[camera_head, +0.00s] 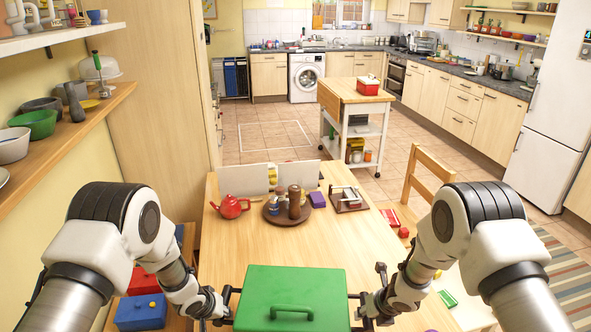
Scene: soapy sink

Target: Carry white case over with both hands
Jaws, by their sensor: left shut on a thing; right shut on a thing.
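A green case (292,284) with a green handle on its lid is at the near edge of the wooden table (320,247), between my two grippers. I see no white case; the case in my grippers is green. My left gripper (229,303) is shut on the case's left side. My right gripper (358,305) is shut on its right side. The lid looks about level. The case's underside is hidden, so I cannot tell whether it touches the table.
A blue box (140,312) is at the lower left. The table's middle is clear.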

